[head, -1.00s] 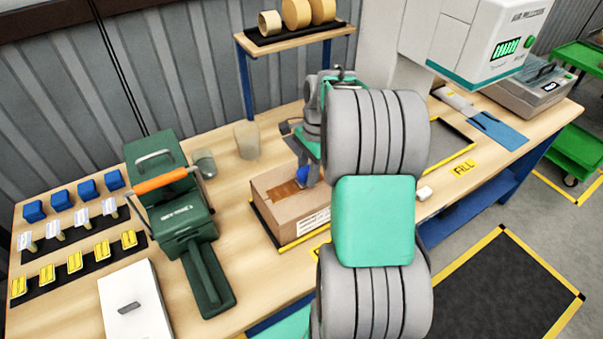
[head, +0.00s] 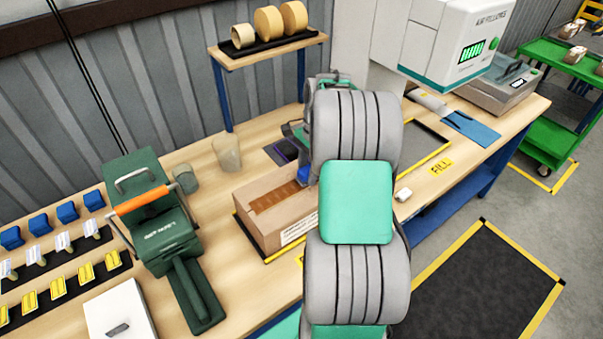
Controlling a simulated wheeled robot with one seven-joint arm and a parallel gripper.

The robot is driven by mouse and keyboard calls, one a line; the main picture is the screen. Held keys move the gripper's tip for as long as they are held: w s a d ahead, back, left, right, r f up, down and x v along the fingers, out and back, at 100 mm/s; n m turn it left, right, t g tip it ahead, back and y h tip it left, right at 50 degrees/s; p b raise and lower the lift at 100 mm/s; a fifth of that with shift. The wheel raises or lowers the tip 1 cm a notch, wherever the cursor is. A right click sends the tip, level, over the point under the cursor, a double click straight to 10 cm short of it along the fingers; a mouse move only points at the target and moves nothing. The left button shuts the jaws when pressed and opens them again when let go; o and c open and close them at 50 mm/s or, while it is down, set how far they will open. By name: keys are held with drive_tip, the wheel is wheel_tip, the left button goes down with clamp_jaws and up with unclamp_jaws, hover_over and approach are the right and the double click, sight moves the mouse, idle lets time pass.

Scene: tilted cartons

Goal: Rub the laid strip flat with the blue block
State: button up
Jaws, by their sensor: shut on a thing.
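The carton (head: 262,226) stands on the bench in front of my arm, its top facing up. A brown strip (head: 275,199) lies across its top, with its right end hidden behind my gripper and arm. My gripper (head: 303,163) is over the far right side of the carton top, mostly covered by my own arm. It is shut on the blue block (head: 304,174), of which only a small part shows, at the right end of the strip. I cannot tell whether the block touches the strip.
A green tape dispenser (head: 165,235) with an orange handle stands left of the carton. Beakers (head: 227,153) stand behind. Blue blocks (head: 67,213) and yellow pieces (head: 58,287) sit in rows at far left.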

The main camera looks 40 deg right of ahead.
drive_tip(key=shift+d, duration=0.8)
wheel_tip(320, 180, up, 7)
drive_tip(key=p, duration=0.7)
drive_tip(key=shift+r, duration=0.15)
